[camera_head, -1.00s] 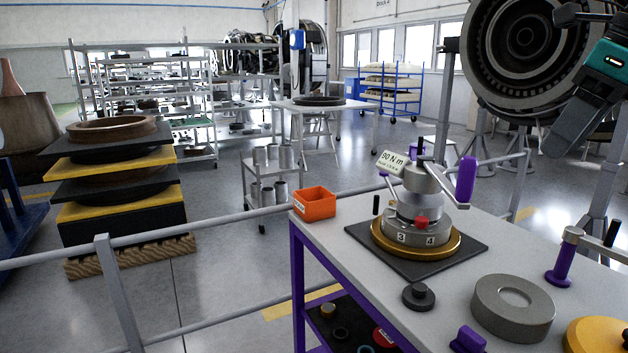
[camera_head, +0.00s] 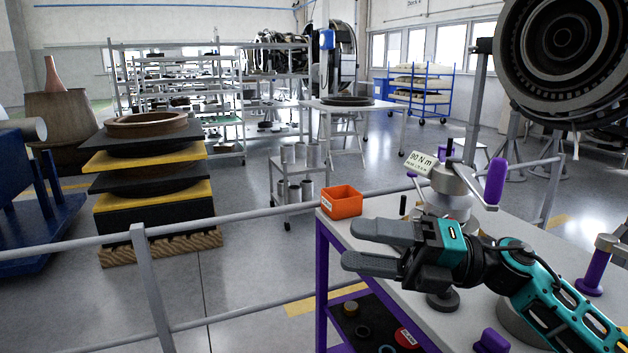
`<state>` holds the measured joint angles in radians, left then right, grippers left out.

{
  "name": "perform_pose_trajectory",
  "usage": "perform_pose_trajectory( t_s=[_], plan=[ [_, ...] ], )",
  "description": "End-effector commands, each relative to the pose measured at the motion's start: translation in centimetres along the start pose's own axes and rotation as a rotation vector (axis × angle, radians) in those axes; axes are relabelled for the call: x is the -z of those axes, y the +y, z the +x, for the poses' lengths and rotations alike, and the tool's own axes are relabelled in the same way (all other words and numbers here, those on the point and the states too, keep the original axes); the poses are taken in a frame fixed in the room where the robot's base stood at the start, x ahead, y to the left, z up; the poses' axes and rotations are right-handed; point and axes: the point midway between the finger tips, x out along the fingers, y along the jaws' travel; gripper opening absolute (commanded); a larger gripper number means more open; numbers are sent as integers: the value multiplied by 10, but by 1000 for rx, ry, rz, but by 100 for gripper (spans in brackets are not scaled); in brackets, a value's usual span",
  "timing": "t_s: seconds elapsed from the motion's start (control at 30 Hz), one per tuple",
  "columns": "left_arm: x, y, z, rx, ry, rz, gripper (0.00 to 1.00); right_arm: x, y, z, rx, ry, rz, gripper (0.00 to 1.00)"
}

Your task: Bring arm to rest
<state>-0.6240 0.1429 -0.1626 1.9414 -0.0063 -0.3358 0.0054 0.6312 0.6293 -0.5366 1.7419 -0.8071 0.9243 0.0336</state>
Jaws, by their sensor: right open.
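My right gripper (camera_head: 362,248) is dark grey and teal, and its arm (camera_head: 562,303) comes in from the lower right. Its two fingers point left and stand apart with nothing between them. It hangs in front of the near left part of the grey workbench (camera_head: 334,234). My left gripper does not show.
An orange bin (camera_head: 342,203) stands at the bench's far left corner, just beyond the fingers. A grey rail (camera_head: 150,285) runs left of the bench. A purple-handled tool (camera_head: 594,271) stands at the right. A large engine (camera_head: 565,50) is at upper right. Open floor lies left.

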Motion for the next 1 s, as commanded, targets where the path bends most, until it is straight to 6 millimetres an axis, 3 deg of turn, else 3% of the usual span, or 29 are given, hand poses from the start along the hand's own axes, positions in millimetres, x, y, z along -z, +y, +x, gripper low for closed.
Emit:
perform_pose_trajectory(
  t_s=[0.17,0.33,0.47,0.57,0.7,0.83,1.0],
  plan=[
    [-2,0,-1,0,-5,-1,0,2,-38,-7,-213,-312,328,59],
    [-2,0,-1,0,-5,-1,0,10,-95,-40,-334,-645,663,59],
    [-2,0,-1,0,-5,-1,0,37,-152,-74,-376,-915,936,59],
    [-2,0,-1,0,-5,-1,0,73,-200,-103,-380,-1126,1152,59],
    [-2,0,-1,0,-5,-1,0,146,-257,-139,-349,-1403,1442,59],
    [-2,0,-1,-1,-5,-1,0,208,-288,-160,-304,-1586,1637,59],
    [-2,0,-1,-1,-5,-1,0,251,-302,-171,-267,-1699,1764,59]
  ],
)
